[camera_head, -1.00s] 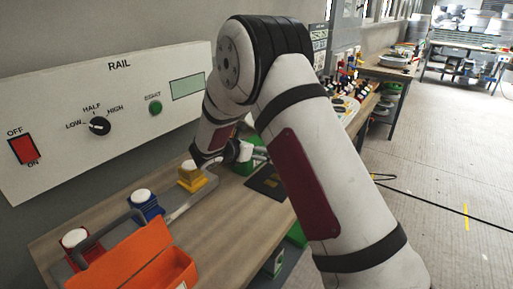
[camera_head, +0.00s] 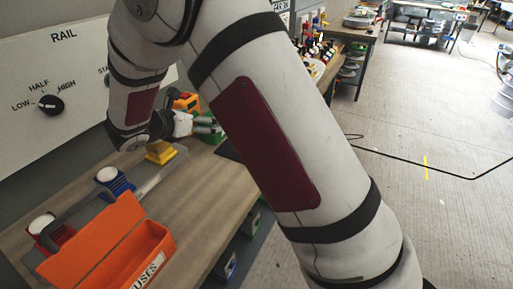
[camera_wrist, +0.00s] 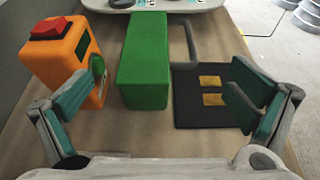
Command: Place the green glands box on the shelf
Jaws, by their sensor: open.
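The green box (camera_wrist: 143,60) lies long and closed on the wooden bench in the wrist view, with its near end between my fingers' sides. I see no readable label on it. My gripper (camera_wrist: 167,78) is open and empty, one teal-padded finger to the left of the box and one to the right, both apart from it. In the head view my gripper (camera_head: 207,124) is over the far part of the bench, and a bit of green shows behind it. Which surface is the shelf I cannot tell; green and blue bins (camera_head: 252,222) show below the bench edge.
An orange device with a red button (camera_wrist: 62,55) stands close left of the green box. A dark mat with yellow patches (camera_wrist: 205,95) lies to the right. An open orange box (camera_head: 110,250) and a yellow block (camera_head: 160,152) are on the bench.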

